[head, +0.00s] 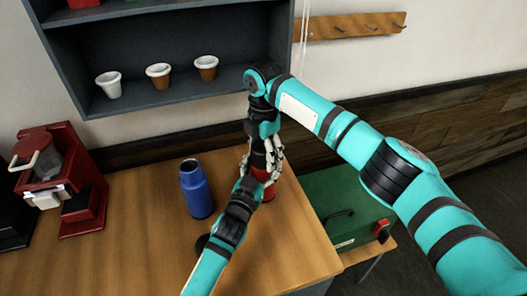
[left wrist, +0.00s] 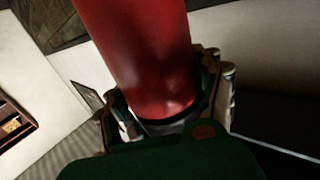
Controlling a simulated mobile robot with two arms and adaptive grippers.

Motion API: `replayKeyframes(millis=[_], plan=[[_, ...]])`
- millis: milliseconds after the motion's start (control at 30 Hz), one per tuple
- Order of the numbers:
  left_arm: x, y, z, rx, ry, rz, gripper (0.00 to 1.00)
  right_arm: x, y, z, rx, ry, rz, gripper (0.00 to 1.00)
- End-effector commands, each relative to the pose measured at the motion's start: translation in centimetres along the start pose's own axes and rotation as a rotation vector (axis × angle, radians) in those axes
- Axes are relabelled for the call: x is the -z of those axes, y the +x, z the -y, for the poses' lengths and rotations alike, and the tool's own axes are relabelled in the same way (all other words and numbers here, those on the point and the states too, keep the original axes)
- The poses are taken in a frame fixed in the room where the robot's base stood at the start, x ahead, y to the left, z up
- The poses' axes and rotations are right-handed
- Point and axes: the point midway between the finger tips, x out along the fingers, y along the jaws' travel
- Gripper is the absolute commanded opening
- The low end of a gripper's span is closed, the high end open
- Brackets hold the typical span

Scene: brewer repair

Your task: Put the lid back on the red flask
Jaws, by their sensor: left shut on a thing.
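The red flask (head: 268,194) stands on the wooden table near its right edge, partly hidden by my grippers. In the left wrist view it shows as a large glossy red cylinder (left wrist: 140,50) with a dark band at its end. My left gripper (left wrist: 170,112) is shut on it, a finger on each side. My right gripper (head: 262,165) points down directly over the flask, its silver fingers spread around something dark. I cannot tell whether that dark part is the lid or the gripper itself. The flask's top is hidden.
A blue flask (head: 196,190) stands left of my left gripper. A dark round object (head: 202,242) lies partly behind my left forearm. A red brewer (head: 60,180) is at the left. A shelf (head: 180,93) with small cups is behind. A green case (head: 345,205) sits right of the table.

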Motion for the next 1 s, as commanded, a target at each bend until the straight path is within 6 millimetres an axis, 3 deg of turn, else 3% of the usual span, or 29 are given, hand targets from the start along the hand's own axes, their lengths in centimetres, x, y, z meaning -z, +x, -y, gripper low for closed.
replayKeyframes(millis=[33, 233, 467, 567, 800, 1000], plan=[[0.09, 0.03, 0.04, 0.001, -0.001, -0.002, 0.0, 0.01, -0.01, 0.03, 0.001, 0.0, 0.0, 0.54], [0.09, 0.03, 0.06, 0.001, -0.002, -0.001, 0.0, 0.03, -0.02, 0.03, 0.001, -0.001, 0.0, 0.28], [0.09, 0.03, 0.08, 0.001, -0.002, -0.001, 0.0, 0.08, 0.0, 0.04, 0.002, 0.028, -0.002, 0.27], [0.08, 0.03, 0.09, 0.002, -0.002, -0.001, 0.0, 0.15, 0.02, 0.04, 0.003, 0.159, -0.003, 0.27], [0.08, 0.04, 0.11, 0.002, -0.001, -0.001, 0.0, 0.28, 0.1, 0.02, 0.004, 0.758, -0.004, 0.27], [0.08, 0.04, 0.1, 0.002, -0.001, -0.001, 0.0, 0.24, 0.07, 0.01, 0.003, 1.097, -0.002, 0.27]])
